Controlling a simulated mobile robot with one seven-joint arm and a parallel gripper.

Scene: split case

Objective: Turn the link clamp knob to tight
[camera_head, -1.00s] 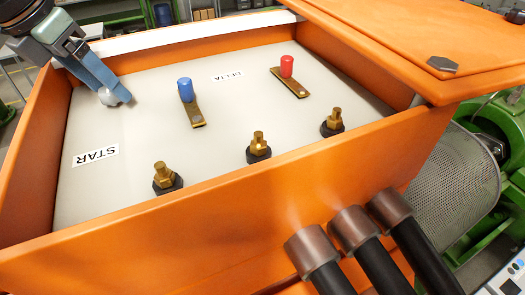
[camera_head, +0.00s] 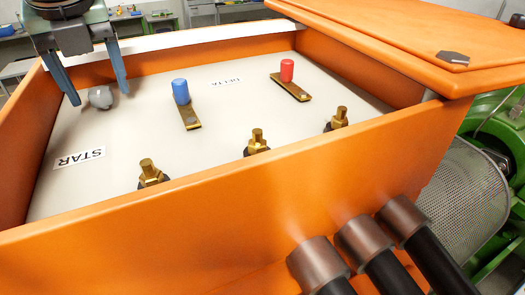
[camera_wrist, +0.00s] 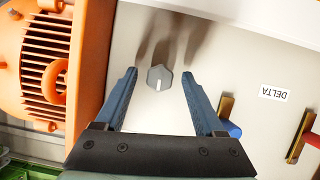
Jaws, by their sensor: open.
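The link clamp knob is a small grey knob (camera_head: 101,97) on the pale panel, at the left inside the orange case. In the wrist view the knob (camera_wrist: 159,78) is faceted and carries a white mark pointing toward the bottom of the picture. My gripper (camera_head: 100,98) is open, with one blue finger on each side of the knob. In the wrist view my gripper (camera_wrist: 160,73) also has its fingertips either side of the knob, with a visible gap on both sides. Whether the fingertips reach down to the knob's height is hard to tell.
A blue-capped link (camera_head: 181,92) and a red-capped link (camera_head: 287,72) stand on the panel (camera_head: 225,120) to the right. Brass terminals (camera_head: 256,142) line the near side. The orange case wall (camera_head: 215,205) encloses the panel. An open lid (camera_head: 405,35) lies at the right.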

